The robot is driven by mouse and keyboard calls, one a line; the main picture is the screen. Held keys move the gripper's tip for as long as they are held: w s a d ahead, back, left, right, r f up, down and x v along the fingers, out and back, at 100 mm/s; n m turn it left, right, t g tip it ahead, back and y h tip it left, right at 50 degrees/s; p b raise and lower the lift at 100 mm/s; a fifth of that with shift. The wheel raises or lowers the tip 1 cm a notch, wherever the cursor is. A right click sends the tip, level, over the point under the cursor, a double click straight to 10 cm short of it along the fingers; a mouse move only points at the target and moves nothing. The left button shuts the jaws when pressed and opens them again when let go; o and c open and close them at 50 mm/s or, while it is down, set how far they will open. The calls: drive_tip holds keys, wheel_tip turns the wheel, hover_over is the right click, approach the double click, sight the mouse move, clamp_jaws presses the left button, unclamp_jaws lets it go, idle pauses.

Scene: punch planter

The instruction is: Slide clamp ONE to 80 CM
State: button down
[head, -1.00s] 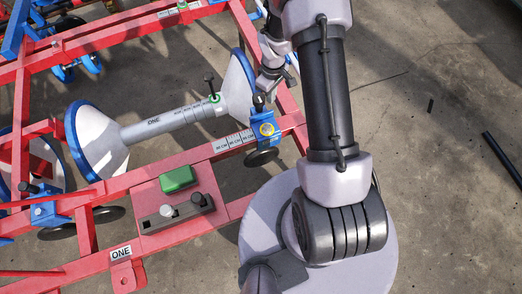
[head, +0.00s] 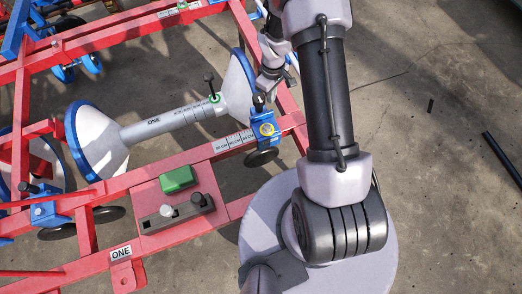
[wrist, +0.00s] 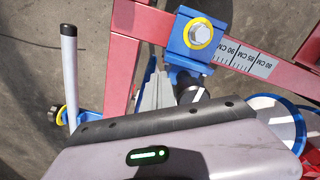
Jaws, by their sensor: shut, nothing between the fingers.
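Clamp ONE appears to be the blue block (head: 266,138) with a yellow-ringed bolt, on the red beam (head: 204,155) marked ONE. The clamp also shows in the wrist view (wrist: 187,58). It sits just beyond the 90 CM end of the white scale (head: 234,141). In the wrist view the scale (wrist: 244,58) reads 80 CM at its far end from the clamp. My gripper (head: 262,92) is shut and empty, close behind the clamp. In the wrist view my gripper (wrist: 155,92) is beside the clamp's lower side; whether they touch I cannot tell.
A grey-white shaft marked ONE (head: 164,122) with two blue-rimmed cones (head: 97,142) lies behind the beam. A green block (head: 177,179) and a grey bar with knobs (head: 172,215) sit on the red plate. Another blue clamp (head: 47,207) is at the left.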

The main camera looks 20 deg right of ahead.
drive_tip(key=shift+a, duration=0.4)
drive_tip(key=a, duration=0.9)
drive_tip(key=shift+a+b, duration=0.3)
drive_tip(key=shift+b, duration=0.15)
idle(1.9)
wheel_tip(320, 180, up, 8)
drive_tip(key=d+p, duration=0.1)
drive_tip(key=p, duration=0.5)
drive_tip(key=shift+d, duration=0.1)
idle(0.4)
